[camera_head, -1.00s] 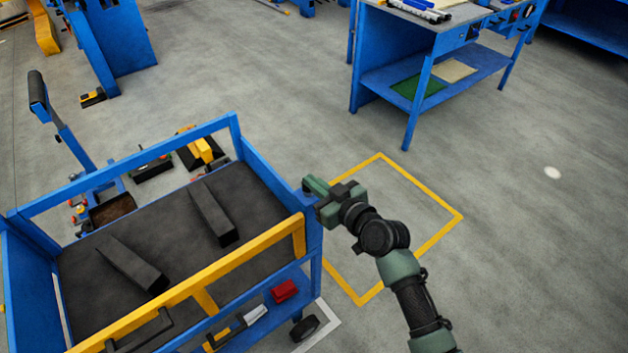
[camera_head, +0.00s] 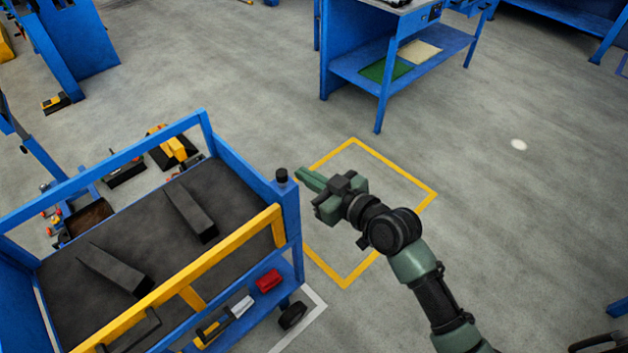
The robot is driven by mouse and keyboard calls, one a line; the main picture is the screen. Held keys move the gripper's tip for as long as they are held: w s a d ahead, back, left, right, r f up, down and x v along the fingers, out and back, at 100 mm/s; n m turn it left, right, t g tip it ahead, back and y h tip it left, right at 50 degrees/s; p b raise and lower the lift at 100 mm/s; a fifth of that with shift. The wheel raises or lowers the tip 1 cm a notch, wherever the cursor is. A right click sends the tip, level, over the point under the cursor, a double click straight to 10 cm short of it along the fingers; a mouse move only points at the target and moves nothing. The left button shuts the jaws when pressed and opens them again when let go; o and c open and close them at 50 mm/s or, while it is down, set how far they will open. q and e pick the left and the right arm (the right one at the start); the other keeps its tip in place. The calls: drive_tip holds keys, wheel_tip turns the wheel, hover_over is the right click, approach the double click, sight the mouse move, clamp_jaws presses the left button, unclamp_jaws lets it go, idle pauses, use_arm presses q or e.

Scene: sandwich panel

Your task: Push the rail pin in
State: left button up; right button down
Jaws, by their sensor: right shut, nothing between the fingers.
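The rail pin (camera_head: 282,175) shows as a short black knob on top of the blue corner post at the right end of the cart (camera_head: 291,215). It stands upright; how deep it sits in the post I cannot tell. A yellow rail (camera_head: 225,257) runs along the cart's near side and ends close to this post. My right gripper (camera_head: 309,180) is shut and empty, its green fingers pointing left at the pin. A small gap shows between the fingertips and the knob. My left gripper is not in view.
Two dark bars (camera_head: 190,210) lie on the cart's black top deck. A red box (camera_head: 268,280) sits on its lower shelf. A blue workbench (camera_head: 347,60) stands at the back.

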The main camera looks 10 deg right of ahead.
drive_tip(key=shift+v, duration=1.15)
drive_tip(key=shift+r, duration=0.1)
drive_tip(key=s+d+f+m+g+h, duration=0.1)
drive_tip(key=s+d+f+g+h, duration=0.15)
drive_tip(key=f, duration=0.95)
drive_tip(key=s+d+f+m+g+h, duration=0.15)
drive_tip(key=s+d+f, duration=0.25)
drive_tip(key=f, duration=0.8)
drive_tip(key=s+d+f+m+g+h, duration=0.1)
drive_tip(key=s+d+f+m+h, duration=0.15)
drive_tip(key=f, duration=0.95)
drive_tip(key=s+d+f+g, duration=0.2)
drive_tip(key=s+f, duration=0.4)
drive_tip(key=s, duration=0.5)
drive_tip(key=s+d+f+g+h, duration=0.1)
drive_tip(key=s+d+f+g, duration=0.1)
drive_tip(key=s+f, duration=0.5)
drive_tip(key=s+d+f+g+h, duration=0.1)
drive_tip(key=s+f, duration=0.5)
drive_tip(key=s, duration=1.1)
drive_tip(key=d+g, duration=0.1)
drive_tip(key=d, duration=0.1)
drive_tip(key=shift+d+f+g, duration=0.3)
drive_tip(key=shift+d+f, duration=0.05)
